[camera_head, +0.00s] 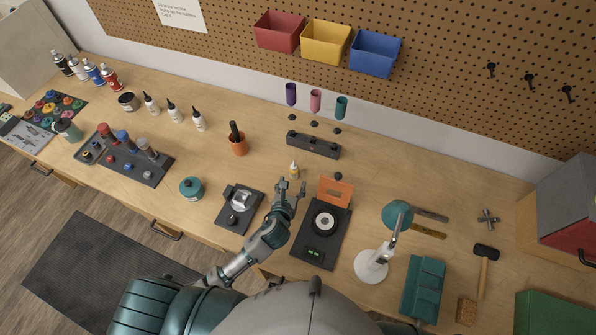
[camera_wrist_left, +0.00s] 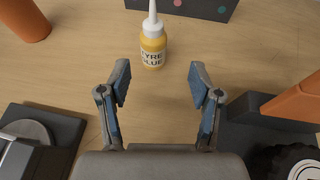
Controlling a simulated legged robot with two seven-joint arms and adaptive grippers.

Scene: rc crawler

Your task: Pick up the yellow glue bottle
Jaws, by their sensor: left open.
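The yellow glue bottle (camera_head: 294,170) stands upright on the wooden bench in the head view, just beyond my left gripper. It has a white nozzle and a label reading "TYRE GLUE". In the left wrist view the bottle (camera_wrist_left: 153,45) stands ahead of the fingers, a little left of the middle of the gap. My left gripper (camera_head: 291,186) is open and empty, and its two spread fingers also show in the left wrist view (camera_wrist_left: 160,85). The bottle is not between the fingertips. My right gripper is not in view.
A black device with an orange plate (camera_head: 335,191) stands right of the gripper. A dark stand with a metal cup (camera_head: 239,206) is on the left. A dark rack (camera_head: 314,145) lies behind the bottle, and an orange pot (camera_head: 238,145) stands back left.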

